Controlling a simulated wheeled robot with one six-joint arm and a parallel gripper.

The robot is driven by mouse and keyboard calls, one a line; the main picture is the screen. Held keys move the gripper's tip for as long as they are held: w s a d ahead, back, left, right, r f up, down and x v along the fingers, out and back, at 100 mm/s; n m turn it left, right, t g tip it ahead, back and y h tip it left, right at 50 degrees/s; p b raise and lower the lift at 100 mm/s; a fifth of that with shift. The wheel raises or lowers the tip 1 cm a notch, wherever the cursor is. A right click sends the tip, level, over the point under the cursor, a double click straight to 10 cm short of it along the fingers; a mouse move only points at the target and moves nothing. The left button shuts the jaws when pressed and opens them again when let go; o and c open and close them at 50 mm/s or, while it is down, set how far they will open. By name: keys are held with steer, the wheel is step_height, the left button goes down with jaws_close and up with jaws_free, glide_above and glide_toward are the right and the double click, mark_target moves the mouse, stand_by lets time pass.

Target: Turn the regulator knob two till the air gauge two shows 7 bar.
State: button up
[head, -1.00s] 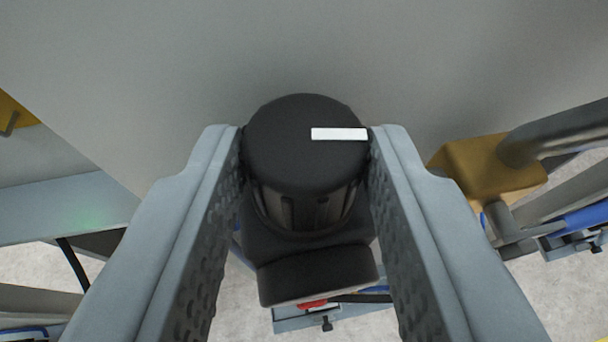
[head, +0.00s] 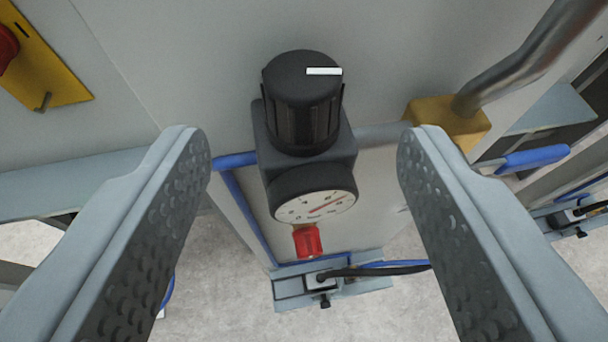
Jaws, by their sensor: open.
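The black regulator knob (head: 303,112) stands upright on its black regulator body, fixed to a grey panel. A white mark on its top points to the right. The round air gauge (head: 316,205) sits on the front of the body below the knob. It has a white face and a red needle, seen at a slant; the numbers are too small to read. My gripper (head: 304,145) is open, with one grey finger on each side of the regulator and clear of it. It holds nothing.
A red fitting (head: 307,241) hangs below the gauge. Blue tubing (head: 236,160) runs at the left of the regulator. A brass-coloured block with a metal pipe (head: 447,122) is at the right. A yellow plate (head: 45,62) with a red knob is at upper left.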

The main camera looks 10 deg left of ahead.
steer(key=v, duration=1.2)
steer(key=s+a+f+m+t+h, duration=0.1)
steer(key=s+f+t, duration=0.3)
steer(key=s+f, duration=1.4)
steer(key=s+a, duration=0.1)
steer(key=s, duration=0.2)
steer(key=shift+s+h, duration=0.25)
steer(key=shift+h, duration=0.05)
stand_by(2.9)
